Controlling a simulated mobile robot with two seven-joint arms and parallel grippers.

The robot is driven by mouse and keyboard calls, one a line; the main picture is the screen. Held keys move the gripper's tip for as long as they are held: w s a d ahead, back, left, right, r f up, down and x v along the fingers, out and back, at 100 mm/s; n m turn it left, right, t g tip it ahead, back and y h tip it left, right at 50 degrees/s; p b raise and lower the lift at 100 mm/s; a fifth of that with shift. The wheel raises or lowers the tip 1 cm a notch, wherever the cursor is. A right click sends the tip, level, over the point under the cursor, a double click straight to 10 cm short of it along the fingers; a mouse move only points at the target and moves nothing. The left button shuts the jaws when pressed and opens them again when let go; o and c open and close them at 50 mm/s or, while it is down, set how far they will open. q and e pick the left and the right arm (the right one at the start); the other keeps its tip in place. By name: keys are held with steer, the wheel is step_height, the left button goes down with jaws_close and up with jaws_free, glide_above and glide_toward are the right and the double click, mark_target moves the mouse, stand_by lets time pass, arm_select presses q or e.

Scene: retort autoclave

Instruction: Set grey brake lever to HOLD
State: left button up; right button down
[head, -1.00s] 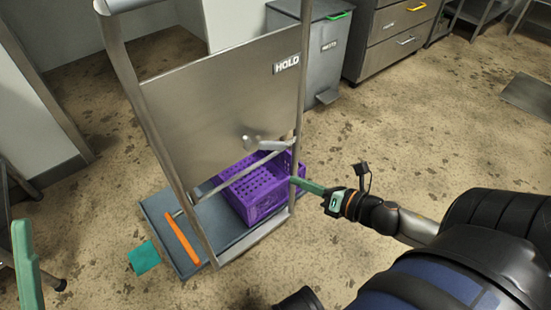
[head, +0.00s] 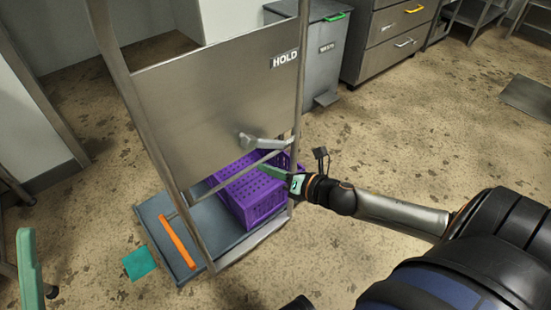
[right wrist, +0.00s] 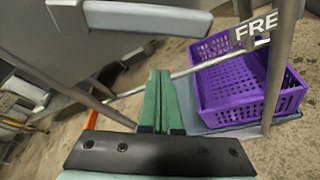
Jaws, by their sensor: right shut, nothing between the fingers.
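The grey brake lever (head: 262,141) is mounted on the metal panel (head: 215,100) of a cart. It points right, roughly level and slightly down, below the HOLD label (head: 285,59). In the right wrist view the lever (right wrist: 150,17) crosses the top, and part of a label reading FRE (right wrist: 256,29) shows at the right. My right gripper (head: 266,169) is shut and empty, just below the lever and apart from it. Its green fingers (right wrist: 160,98) lie together in the right wrist view. A green part of my left gripper (head: 29,270) shows at the left edge; its jaw state is unclear.
A purple crate (head: 258,202) and an orange bar (head: 178,243) are on the cart's base (head: 205,262). Cart posts (head: 301,75) flank the panel. A teal square (head: 139,262) lies on the floor. A grey bin (head: 322,62) stands behind.

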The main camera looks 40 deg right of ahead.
mark_target(265, 144)
steer(key=shift+w+d+r, duration=0.1)
steer(key=shift+d+r, duration=0.45)
steer(key=shift+r, duration=0.25)
steer(key=shift+w+d+r, duration=0.1)
steer(key=shift+d+r, duration=0.45)
steer(key=shift+r, duration=0.25)
steer(key=shift+d+r+n+p, duration=0.3)
steer(key=shift+p, duration=0.4)
